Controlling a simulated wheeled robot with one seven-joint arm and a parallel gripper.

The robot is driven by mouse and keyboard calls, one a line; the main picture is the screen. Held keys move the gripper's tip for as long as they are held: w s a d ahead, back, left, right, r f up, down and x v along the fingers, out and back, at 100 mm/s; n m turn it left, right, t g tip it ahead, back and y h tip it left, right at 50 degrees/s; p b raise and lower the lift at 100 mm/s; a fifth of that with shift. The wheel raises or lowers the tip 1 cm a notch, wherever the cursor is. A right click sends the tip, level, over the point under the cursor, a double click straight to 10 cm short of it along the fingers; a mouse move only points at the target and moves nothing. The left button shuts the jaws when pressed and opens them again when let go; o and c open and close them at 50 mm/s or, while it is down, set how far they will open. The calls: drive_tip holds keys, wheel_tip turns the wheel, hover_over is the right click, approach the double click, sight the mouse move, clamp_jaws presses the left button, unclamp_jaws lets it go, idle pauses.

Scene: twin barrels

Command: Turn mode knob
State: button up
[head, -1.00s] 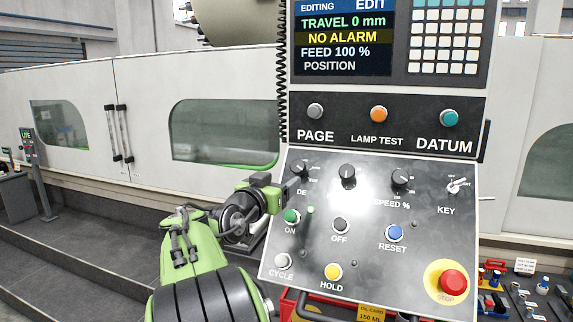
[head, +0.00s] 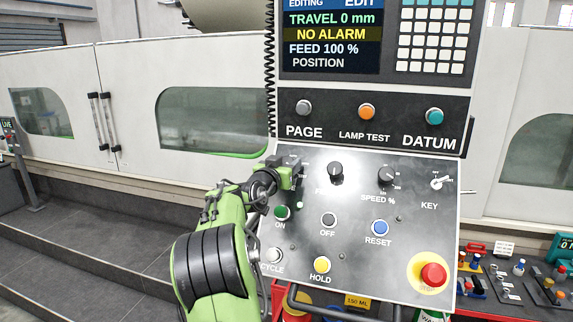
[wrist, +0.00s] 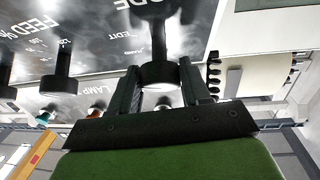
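The mode knob (wrist: 158,72) is a black knob on a stem, in the wrist view beside the partly seen label ending in "ODE". My gripper (wrist: 162,82) is open, with one finger on each side of the knob's end. I cannot tell whether either finger touches it. In the head view my gripper (head: 291,170) is at the upper left of the grey control panel (head: 350,250) and hides the mode knob and its label.
The feed knob (head: 335,171) is just right of my gripper, then the speed knob (head: 386,177) and key switch (head: 437,183). The green ON button (head: 282,212) is below. A red stop button (head: 433,274) is at the lower right. A coiled cable (head: 270,70) hangs at the panel's left.

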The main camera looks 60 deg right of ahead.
drive_tip(key=c, duration=0.5)
drive_tip(key=shift+c, duration=0.2)
drive_tip(key=shift+n+t, duration=0.3)
drive_tip(key=n+t+b, duration=0.1)
drive_tip(key=n, duration=0.1)
drive_tip(key=n+t+b, duration=0.2)
drive_tip(key=shift+s+f+n+y, duration=0.1)
drive_tip(key=shift+s+n+y, duration=0.05)
drive_tip(key=shift+n+y, duration=0.15)
drive_tip(key=n+t+y, duration=0.1)
drive_tip(key=n, duration=0.2)
drive_tip(key=n+t+y, duration=0.1)
drive_tip(key=n+t, duration=0.1)
drive_tip(key=n, duration=0.1)
drive_tip(key=n+t+y+p, duration=0.1)
drive_tip(key=n, duration=0.1)
drive_tip(key=n+y+p, duration=0.1)
drive_tip(key=n+y, duration=0.1)
drive_tip(key=n, duration=0.1)
drive_tip(key=n+t+y, duration=0.1)
drive_tip(key=n, duration=0.2)
drive_tip(key=shift+s+d+r+t+y+p, duration=0.1)
drive_tip(key=shift+d+r+t+y+p, duration=0.05)
drive_tip(key=shift+r+t+y+p, duration=0.2)
drive_tip(key=n+y, duration=0.2)
drive_tip(key=n, duration=0.1)
drive_tip(key=shift+f, duration=0.1)
drive_tip(key=shift+n+y, duration=0.95)
drive_tip(key=shift+n, duration=0.75)
